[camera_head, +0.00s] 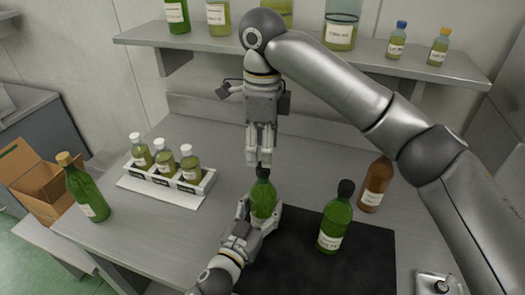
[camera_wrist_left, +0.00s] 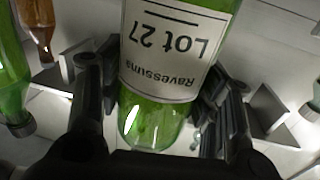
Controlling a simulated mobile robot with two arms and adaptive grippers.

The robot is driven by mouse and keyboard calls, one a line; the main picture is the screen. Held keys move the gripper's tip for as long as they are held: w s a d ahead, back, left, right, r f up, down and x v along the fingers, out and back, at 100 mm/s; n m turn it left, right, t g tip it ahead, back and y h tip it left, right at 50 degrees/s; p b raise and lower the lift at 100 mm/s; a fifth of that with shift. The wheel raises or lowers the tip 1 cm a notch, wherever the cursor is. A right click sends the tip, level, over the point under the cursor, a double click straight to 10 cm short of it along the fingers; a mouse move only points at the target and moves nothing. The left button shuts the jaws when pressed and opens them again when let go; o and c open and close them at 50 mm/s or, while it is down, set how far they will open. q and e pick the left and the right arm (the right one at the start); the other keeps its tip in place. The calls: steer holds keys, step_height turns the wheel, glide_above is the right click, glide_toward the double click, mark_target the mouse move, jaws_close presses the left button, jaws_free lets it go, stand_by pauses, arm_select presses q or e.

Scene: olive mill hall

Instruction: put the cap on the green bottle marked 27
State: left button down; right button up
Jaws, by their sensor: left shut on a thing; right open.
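The green bottle marked Lot 27 (camera_wrist_left: 170,60) fills the middle of the left wrist view, its label upside down there. In the head view the same bottle (camera_head: 264,200) stands upright in my left gripper (camera_head: 260,213), which is shut around its body. A dark cap (camera_head: 263,172) shows at the top of its neck; how firmly it sits cannot be told. My right gripper (camera_head: 260,160) points down directly above the bottle, its fingertips open just above the cap.
A green bottle with a dark cap (camera_head: 336,222) stands on the black mat (camera_head: 365,262). A brown bottle (camera_head: 374,186) is behind it. A white rack (camera_head: 205,185) of small bottles and a corked green bottle (camera_head: 84,192) are left. A shelf (camera_head: 290,39) with jars runs above.

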steer(key=shift+c, duration=0.2)
steer(key=n, duration=0.5)
steer(key=shift+a+r+n, duration=0.1)
steer(key=shift+r+n, duration=0.15)
steer(key=shift+n, duration=0.15)
steer(key=n, duration=0.4)
steer(key=shift+r+n, duration=0.15)
steer(key=shift+n, duration=0.25)
steer(key=n, duration=0.4)
steer(key=shift+r+n, duration=0.2)
steer(key=shift+n, duration=0.2)
steer(key=n, duration=0.4)
steer(key=shift+r+n, duration=0.2)
steer(key=shift+n, duration=0.1)
steer(key=n, duration=0.4)
steer(key=shift+r+n, duration=0.2)
steer(key=shift+n, duration=0.1)
steer(key=n, duration=0.4)
steer(key=shift+r+n, duration=0.15)
steer(key=shift+n, duration=0.15)
steer(key=n, duration=0.4)
steer(key=shift+r+n, duration=0.2)
steer(key=shift+n, duration=0.1)
steer(key=n, duration=0.4)
steer(key=shift+r+n, duration=0.2)
steer(key=shift+n, duration=0.2)
